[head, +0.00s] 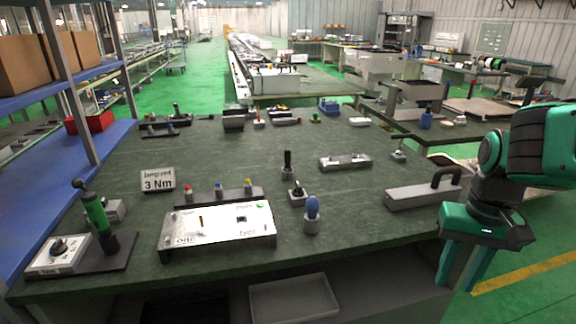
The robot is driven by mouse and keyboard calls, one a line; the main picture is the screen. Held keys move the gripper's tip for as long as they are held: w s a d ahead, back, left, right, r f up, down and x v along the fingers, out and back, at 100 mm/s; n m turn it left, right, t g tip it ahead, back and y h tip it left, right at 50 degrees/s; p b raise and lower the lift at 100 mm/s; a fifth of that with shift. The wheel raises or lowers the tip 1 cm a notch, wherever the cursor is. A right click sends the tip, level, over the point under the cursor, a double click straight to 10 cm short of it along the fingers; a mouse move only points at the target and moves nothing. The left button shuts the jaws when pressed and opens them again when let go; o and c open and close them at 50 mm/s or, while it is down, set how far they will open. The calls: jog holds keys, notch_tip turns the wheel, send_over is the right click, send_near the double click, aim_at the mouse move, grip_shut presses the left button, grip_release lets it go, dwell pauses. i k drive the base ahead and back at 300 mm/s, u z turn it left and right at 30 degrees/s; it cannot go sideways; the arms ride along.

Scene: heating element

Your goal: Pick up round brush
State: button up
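No object is clearly recognisable as a round brush. A blue, rounded upright piece (312,206) stands in a small grey holder (311,224) at the front middle of the dark green table (350,235); it may be the brush or its handle. Behind it, a black upright handle (287,158) stands in another small grey holder. What sits inside either holder is hidden. My gripper (463,277) is at the table's right front edge, pointing down, well to the right of both. Its two teal fingers are apart with nothing visible between them.
A grey block with a black handle (424,191) lies between the blue piece and my arm. A grey bin (293,298) sits below the front edge.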

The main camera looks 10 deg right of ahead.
aim_at(287, 152)
jog(key=u, duration=0.05)
jog(key=i, duration=1)
jog(key=z, duration=0.05)
